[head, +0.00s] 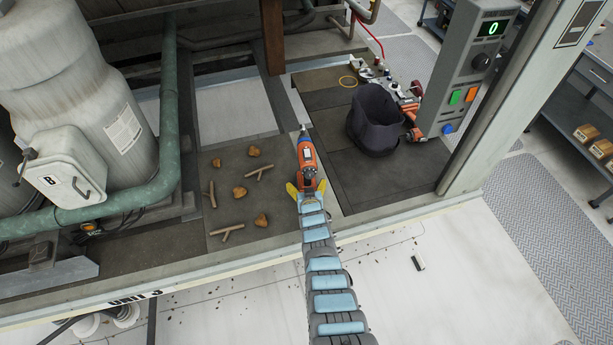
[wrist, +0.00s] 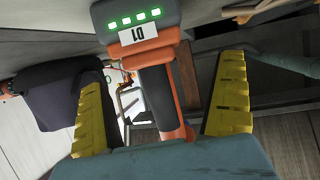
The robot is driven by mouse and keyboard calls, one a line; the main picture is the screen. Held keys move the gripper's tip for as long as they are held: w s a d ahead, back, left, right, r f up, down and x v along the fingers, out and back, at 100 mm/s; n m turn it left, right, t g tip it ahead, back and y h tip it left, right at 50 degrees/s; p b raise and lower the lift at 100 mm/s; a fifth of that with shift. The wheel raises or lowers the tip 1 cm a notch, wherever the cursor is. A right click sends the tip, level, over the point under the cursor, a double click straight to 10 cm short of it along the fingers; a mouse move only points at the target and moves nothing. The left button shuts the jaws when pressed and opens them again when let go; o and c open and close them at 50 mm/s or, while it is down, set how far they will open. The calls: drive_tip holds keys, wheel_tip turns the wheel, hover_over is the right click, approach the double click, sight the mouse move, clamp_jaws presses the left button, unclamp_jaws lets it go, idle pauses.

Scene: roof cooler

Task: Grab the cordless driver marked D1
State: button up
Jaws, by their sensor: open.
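The orange and dark grey cordless driver (head: 306,160) is at the end of my arm in the head view, its tip pointing away from me. In the wrist view the driver (wrist: 153,62) has a white label reading D1 and a row of lit green lights on its dark base. My gripper (head: 306,187) is open, with its yellow fingers on either side of the driver. In the wrist view my gripper (wrist: 164,85) shows gaps between each finger and the orange body. What supports the driver is hidden.
A dark bin (head: 372,120) stands to the right, with other tools (head: 410,108) beside it. A brown panel (head: 240,195) with leaves and twigs lies to the left. A grey control box (head: 468,70) on a post stands at right. A green pipe (head: 168,120) runs at left.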

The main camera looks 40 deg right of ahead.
drive_tip(key=shift+w+d+f+b, duration=0.8)
drive_tip(key=shift+d+f+b, duration=0.15)
drive_tip(key=shift+b, duration=1)
drive_tip(key=b+x, duration=0.2)
drive_tip(key=b, duration=0.1)
drive_tip(key=shift+w+r, duration=0.1)
drive_tip(key=shift+w, duration=0.05)
drive_tip(key=shift+r, duration=0.1)
drive_tip(key=shift+c, duration=0.3)
drive_tip(key=c, duration=1.3)
